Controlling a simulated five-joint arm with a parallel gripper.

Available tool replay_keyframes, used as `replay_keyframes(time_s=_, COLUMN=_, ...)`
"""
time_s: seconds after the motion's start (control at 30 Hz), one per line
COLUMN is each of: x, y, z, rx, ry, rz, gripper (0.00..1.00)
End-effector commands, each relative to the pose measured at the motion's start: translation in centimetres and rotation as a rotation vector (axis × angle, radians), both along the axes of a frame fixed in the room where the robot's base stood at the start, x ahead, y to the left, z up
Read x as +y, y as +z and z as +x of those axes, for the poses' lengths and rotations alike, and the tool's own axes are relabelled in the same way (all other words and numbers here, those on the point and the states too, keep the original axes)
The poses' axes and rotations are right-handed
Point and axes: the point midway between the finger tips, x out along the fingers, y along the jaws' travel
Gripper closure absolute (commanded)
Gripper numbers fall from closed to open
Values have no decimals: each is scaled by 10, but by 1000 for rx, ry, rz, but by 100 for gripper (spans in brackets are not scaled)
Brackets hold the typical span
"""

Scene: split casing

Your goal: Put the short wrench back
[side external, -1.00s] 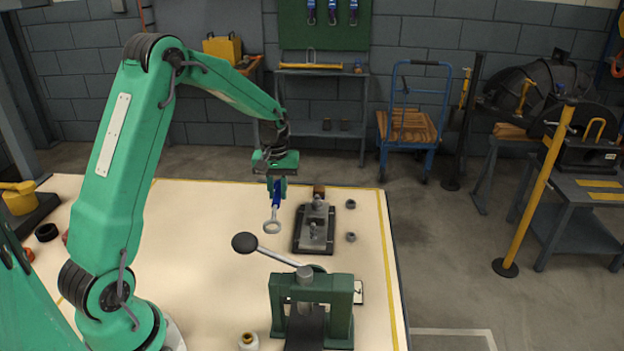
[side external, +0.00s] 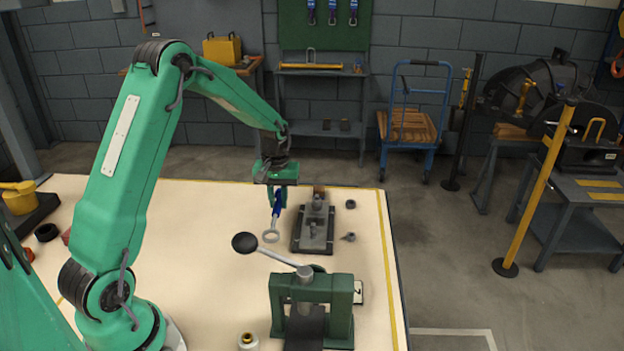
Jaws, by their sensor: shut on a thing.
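My gripper (side external: 277,194) is shut on the short wrench (side external: 276,212), which has a blue handle and a grey ring end. The wrench hangs nearly upright below the jaws, ring end down, over the pale bench top. The ring end is just left of the dark fixture plate and behind the lever's ball knob in the picture. I cannot tell whether the ring touches the bench. The upper end of the handle is hidden in the jaws.
A dark fixture plate (side external: 298,240) with grey fittings stands right of the wrench. A green press (side external: 341,305) with a ball-ended lever (side external: 285,258) stands in front. Small round parts (side external: 350,204) lie at right. The bench's left middle is clear. A green board (side external: 290,35) with blue-handled tools hangs behind.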

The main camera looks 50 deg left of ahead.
Motion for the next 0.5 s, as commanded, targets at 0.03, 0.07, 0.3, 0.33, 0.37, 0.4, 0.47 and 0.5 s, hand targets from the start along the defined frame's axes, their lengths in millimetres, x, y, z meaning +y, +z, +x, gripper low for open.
replay_keyframes(time_s=0.03, x=0, y=-4, z=0, rx=0, ry=0, rz=0, gripper=100)
replay_keyframes(time_s=0.07, x=0, y=-6, z=0, rx=0, ry=0, rz=0, gripper=100)
replay_keyframes(time_s=0.3, x=0, y=-22, z=0, rx=0, ry=0, rz=0, gripper=100)
replay_keyframes(time_s=0.33, x=0, y=-24, z=0, rx=0, ry=0, rz=0, gripper=100)
replay_keyframes(time_s=0.37, x=0, y=-25, z=0, rx=1, ry=0, rz=-1, gripper=100)
replay_keyframes(time_s=0.4, x=0, y=-27, z=0, rx=1, ry=0, rz=-1, gripper=100)
replay_keyframes(time_s=0.47, x=0, y=-29, z=0, rx=0, ry=0, rz=0, gripper=100)
replay_keyframes(time_s=0.5, x=0, y=-30, z=0, rx=-1, ry=0, rz=1, gripper=100)
